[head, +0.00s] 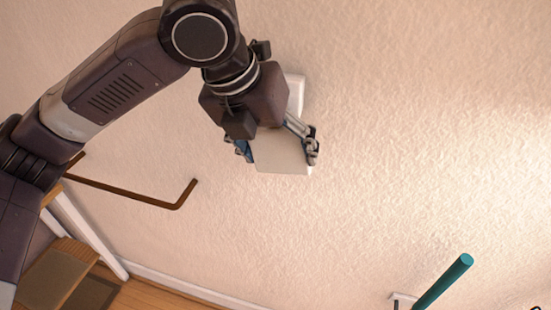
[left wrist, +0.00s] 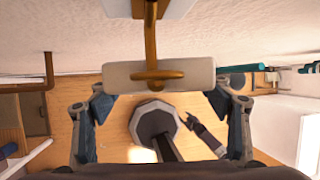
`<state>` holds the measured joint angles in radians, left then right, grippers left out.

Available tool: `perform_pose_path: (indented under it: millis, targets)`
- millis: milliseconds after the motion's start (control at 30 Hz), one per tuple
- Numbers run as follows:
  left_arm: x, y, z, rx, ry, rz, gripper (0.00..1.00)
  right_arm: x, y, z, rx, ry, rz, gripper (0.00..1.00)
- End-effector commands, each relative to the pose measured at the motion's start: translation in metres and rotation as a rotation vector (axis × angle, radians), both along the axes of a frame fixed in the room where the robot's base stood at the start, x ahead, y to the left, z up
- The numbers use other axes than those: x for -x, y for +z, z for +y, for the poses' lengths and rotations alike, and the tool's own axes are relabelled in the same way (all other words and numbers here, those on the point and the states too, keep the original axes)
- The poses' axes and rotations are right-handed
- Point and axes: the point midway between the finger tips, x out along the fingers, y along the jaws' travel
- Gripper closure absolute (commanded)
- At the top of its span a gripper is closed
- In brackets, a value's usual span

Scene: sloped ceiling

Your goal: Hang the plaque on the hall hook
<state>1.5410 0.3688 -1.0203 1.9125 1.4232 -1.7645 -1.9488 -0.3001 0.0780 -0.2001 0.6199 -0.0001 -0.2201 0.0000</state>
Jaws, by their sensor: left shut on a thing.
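My left gripper (head: 278,152) is shut on the cream plaque (head: 280,155), close to the wall at the upper middle of the head view. In the left wrist view the plaque (left wrist: 120,79) spans between the two fingers of the left gripper (left wrist: 160,105). A brown hook (left wrist: 151,40) comes down from a white backplate (left wrist: 120,8) and overlaps the middle of the plaque. I cannot tell whether the plaque hangs on it. In the head view the hook is hidden behind my gripper; part of a white plate (head: 296,92) shows. My right gripper is not clearly in view.
A bent brown rod (head: 130,194) sticks out at the left of the head view, below my arm. A teal rod (head: 443,282) juts from the wall at lower right. A wooden piece (head: 60,275) stands at lower left. The wall between the rods is clear.

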Motion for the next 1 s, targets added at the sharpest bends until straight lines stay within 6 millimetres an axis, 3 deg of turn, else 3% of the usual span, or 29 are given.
perform_pose_path:
  millis: [67,333,1000]
  targets:
    - [-0.006,-0.001,-0.003,0.006,0.001,-0.005,0.71,0.000,-0.007,-0.001,0.002,0.001,0.000,0.60]
    - [-0.015,-0.008,-0.006,0.005,0.000,-0.005,0.71,0.000,0.003,-0.003,0.003,0.001,0.000,0.60]
    - [-0.018,-0.016,-0.006,0.005,0.000,-0.005,0.71,0.000,0.007,-0.003,0.003,0.001,0.000,0.60]
